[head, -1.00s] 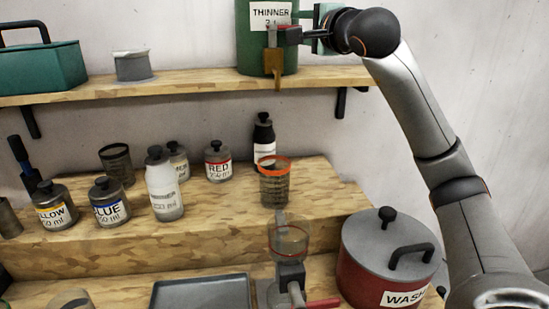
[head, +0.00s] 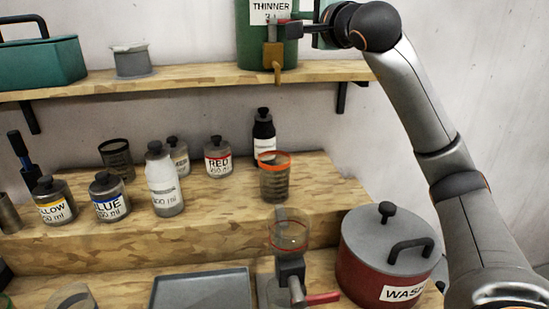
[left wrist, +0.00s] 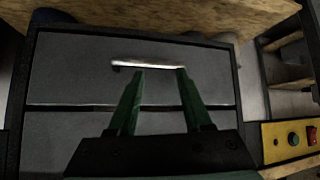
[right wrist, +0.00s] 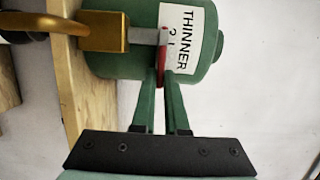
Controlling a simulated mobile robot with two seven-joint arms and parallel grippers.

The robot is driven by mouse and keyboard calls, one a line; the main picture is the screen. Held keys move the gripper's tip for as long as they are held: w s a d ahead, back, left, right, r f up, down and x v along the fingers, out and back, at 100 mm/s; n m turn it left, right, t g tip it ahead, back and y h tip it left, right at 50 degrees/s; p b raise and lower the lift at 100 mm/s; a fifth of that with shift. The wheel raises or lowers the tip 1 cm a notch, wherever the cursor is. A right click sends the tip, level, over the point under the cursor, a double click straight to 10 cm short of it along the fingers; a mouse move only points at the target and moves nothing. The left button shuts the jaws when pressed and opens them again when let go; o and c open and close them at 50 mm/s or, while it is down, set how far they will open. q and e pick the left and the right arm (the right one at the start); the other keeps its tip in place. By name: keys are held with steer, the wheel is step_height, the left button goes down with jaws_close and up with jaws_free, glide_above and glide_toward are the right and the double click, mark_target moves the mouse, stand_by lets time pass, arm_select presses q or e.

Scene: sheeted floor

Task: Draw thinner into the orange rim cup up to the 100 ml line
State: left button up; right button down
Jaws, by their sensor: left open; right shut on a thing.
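The orange rim cup (head: 274,185) stands upright on the raised wooden step, below the thinner tap. Its walls are see-through and darker in the lower part; I cannot read its level or line. The green thinner drum (head: 250,45) is on the upper shelf, its brass tap (head: 274,57) hanging over the front edge. No stream clearly shows. My right gripper (head: 295,30) is shut on the tap's red handle (right wrist: 162,72), also seen in the right wrist view. My left gripper (left wrist: 160,73) is open and empty, facing a grey drawer front with a pale handle (left wrist: 150,65).
Paint jars, a white bottle (head: 164,182) and a black bottle (head: 264,135) stand on the step. In front are a clear cup on a stand (head: 289,235), a grey tray (head: 200,290) and a red wash pot (head: 385,260). A teal toolbox (head: 40,60) sits upper left.

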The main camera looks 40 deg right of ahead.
steer(key=shift+w+d+n+y, duration=0.15)
steer(key=shift+n+y, duration=0.2)
steer(key=shift+y, duration=0.2)
steer(key=shift+w+d+n+y, duration=0.1)
steer(key=shift+n+y, duration=0.25)
steer(key=shift+y, duration=0.2)
steer(key=shift+w+d+n+t+y+p, duration=0.15)
steer(key=shift+n+y+p, duration=0.15)
steer(key=shift+y, duration=0.15)
steer(key=shift+w+d+n+t+y+p, duration=0.15)
steer(key=shift+n+y, duration=0.15)
steer(key=shift+y, duration=0.15)
steer(key=shift+s+a, duration=0.1)
steer(key=shift+y, duration=0.4)
steer(key=shift+d+r+n+y+p, duration=0.15)
steer(key=shift+d+n+y+p, duration=0.1)
steer(key=shift+n+y+p, duration=0.4)
steer(key=shift+r+y, duration=0.1)
steer(key=shift+y, duration=0.15)
